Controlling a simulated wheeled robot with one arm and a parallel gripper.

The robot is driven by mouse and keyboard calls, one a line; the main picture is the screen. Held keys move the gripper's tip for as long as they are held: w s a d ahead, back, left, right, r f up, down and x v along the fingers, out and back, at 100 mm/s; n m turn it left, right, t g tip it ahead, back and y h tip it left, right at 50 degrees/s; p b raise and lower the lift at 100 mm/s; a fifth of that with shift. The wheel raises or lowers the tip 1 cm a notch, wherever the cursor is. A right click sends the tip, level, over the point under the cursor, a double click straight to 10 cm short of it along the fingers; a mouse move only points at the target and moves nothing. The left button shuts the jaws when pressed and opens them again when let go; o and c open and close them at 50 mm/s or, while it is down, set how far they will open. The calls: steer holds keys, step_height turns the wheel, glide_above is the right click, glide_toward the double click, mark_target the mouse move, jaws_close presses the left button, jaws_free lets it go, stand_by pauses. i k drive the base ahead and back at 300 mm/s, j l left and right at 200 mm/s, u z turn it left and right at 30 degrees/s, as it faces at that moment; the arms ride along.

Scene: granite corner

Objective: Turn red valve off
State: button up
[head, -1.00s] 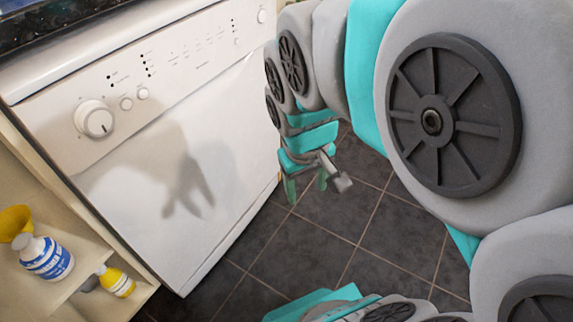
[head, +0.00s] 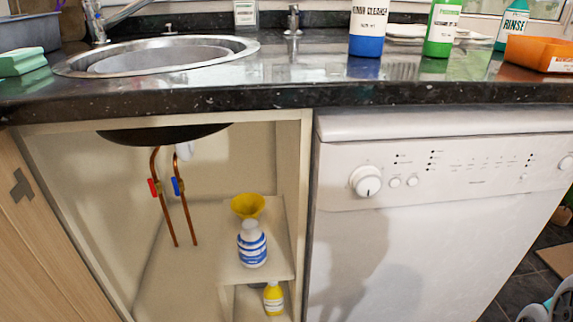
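The red valve (head: 154,187) is a small red handle on the left copper pipe (head: 167,215), inside the open cabinet under the sink. A blue valve (head: 177,186) sits just to its right on a second copper pipe. Which way the red handle is turned is too small to tell. My gripper is not in view now. A shadow of my arm falls on the white dishwasher front.
A yellow funnel (head: 248,205), a blue-and-white bottle (head: 252,245) and a yellow bottle (head: 273,298) stand on shelves (head: 280,262) right of the pipes. The dishwasher (head: 420,240) borders the cabinet. A granite counter (head: 300,85) overhangs it. A wooden door (head: 40,240) is at left.

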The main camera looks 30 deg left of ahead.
mark_target(150, 181)
steer(key=u, duration=2.1)
